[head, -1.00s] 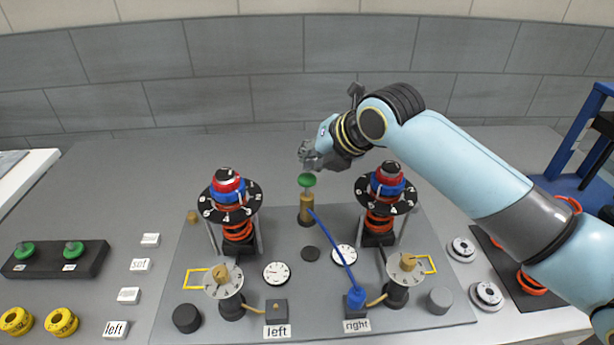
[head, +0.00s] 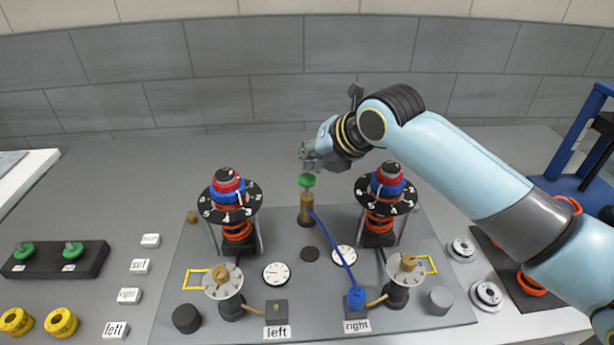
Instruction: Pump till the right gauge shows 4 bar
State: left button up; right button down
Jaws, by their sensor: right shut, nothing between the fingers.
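The pump (head: 306,207) is a brass cylinder with a green knob (head: 306,181) on top, standing at the back middle of the grey plate. A blue hose (head: 331,241) runs from it to the blue connector (head: 357,298) behind the "right" label (head: 357,326). The right gauge (head: 344,256) is a small white dial; its reading is too small to tell. My right gripper (head: 306,155) is shut and empty, just above the green knob, apart from it or barely touching; I cannot tell which. My left gripper is not in view.
Two spring towers with black numbered dials, the left one (head: 229,202) and the right one (head: 385,198), flank the pump. A second gauge (head: 276,273) and two valve dials stand in front. Loose label blocks, green knobs and yellow rings lie at left.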

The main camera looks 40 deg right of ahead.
aim_at(306, 174)
jog(key=shift+f, duration=0.35)
jog(key=shift+s+f+b, duration=0.1)
jog(key=shift+f+b, duration=0.8)
jog(key=shift+f, duration=0.45)
dwell(1.1)
jog(key=shift+r, duration=0.1)
jog(key=shift+r+p, duration=1.7)
jog(key=shift+p, duration=0.05)
notch_tip(306, 174, up, 5)
jog(key=p, duration=0.4)
jog(key=shift+r+p, duration=0.1)
jog(key=shift+p, duration=0.25)
jog(key=shift+f, duration=0.2)
